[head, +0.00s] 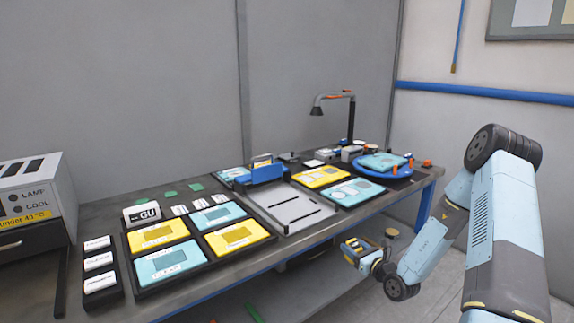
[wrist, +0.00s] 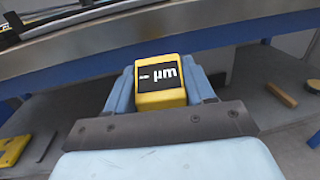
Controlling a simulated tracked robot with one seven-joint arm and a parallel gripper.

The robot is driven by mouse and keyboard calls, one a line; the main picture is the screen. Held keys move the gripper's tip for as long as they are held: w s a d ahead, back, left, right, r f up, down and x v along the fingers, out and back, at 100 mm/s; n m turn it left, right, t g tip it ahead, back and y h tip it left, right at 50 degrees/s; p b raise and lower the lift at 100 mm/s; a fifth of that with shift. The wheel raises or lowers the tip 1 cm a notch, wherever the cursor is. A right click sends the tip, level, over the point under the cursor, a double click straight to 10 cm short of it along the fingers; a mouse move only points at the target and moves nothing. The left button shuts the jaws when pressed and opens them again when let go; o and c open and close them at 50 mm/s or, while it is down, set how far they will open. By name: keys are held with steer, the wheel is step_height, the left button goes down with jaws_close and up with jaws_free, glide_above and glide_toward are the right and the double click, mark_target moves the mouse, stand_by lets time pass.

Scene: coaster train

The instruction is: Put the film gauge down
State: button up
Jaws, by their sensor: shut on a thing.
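The film gauge (wrist: 160,84) is a small yellow block with a black face marked "µm" in the wrist view. My gripper (wrist: 161,92) is shut on it, with one light blue finger on each side. In the head view, my gripper (head: 362,254) is in front of the bench's front edge, lower than the bench top and apart from it. The gauge's underside is hidden in both views.
The long grey bench (head: 207,282) carries yellow and light blue plates in black trays, a pale flat tray (head: 290,207), a blue round turntable (head: 402,171) and a lamp (head: 333,99). A shelf is below. The strip along the bench's front edge is bare.

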steer(key=f, duration=0.2)
steer(key=shift+a+f, duration=0.25)
steer(key=shift+f, duration=0.15)
steer(key=shift+s+a+f+m+t+h, duration=0.15)
steer(key=shift+s+f+m+t+h, duration=0.25)
steer(key=shift+h, duration=0.3)
steer(key=s+f+m+t+h, duration=0.1)
steer(key=s+f+m+h, duration=0.2)
steer(key=s+m+h, duration=0.2)
steer(key=shift+d+f+h, duration=0.2)
steer(key=shift+f+h, duration=0.2)
steer(key=shift+h, duration=0.9)
